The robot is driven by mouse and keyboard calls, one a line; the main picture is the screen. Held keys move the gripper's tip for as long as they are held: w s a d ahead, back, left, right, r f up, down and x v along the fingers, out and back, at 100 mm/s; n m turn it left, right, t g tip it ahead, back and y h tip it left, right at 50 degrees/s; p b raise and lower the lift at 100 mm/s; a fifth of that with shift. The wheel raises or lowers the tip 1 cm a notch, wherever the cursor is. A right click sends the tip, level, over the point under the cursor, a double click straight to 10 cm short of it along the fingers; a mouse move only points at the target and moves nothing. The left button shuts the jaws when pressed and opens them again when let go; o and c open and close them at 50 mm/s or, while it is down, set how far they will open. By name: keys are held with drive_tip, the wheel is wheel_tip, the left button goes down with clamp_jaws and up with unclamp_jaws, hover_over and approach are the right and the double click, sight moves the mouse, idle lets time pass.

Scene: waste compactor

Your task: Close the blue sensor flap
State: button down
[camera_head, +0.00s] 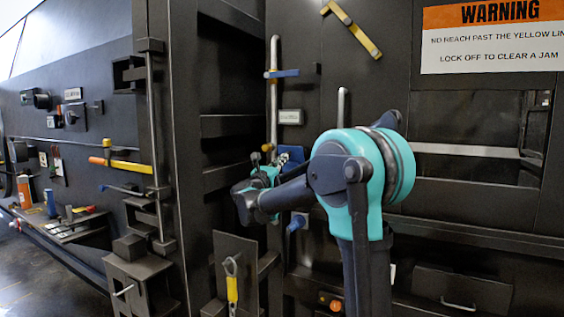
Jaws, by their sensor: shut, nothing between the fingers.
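My gripper (286,157) is teal and black, at the end of my folded arm. It is shut and empty, right at the panel's lower edge in the picture. I cannot tell whether it touches the panel.
A vertical grey pipe (274,95) with a blue-handled lever (283,73) stands just left of the panel. A recessed opening (470,130) is at right under the warning sign (490,35).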

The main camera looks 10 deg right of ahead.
sight(289, 148)
drive_tip(key=shift+w+d+r+g+y, duration=0.4)
drive_tip(key=shift+w+r+g, duration=0.1)
drive_tip(key=shift+r, duration=0.1)
drive_tip(key=shift+w+d+r+g+y, duration=0.25)
drive_tip(key=shift+w+r+g+y, duration=0.15)
drive_tip(key=shift+r+g, duration=0.15)
drive_tip(key=shift+w+d+r, duration=0.6)
drive_tip(key=shift+w+r, duration=0.05)
drive_tip(key=shift+w, duration=0.2)
drive_tip(key=shift+s, duration=0.1)
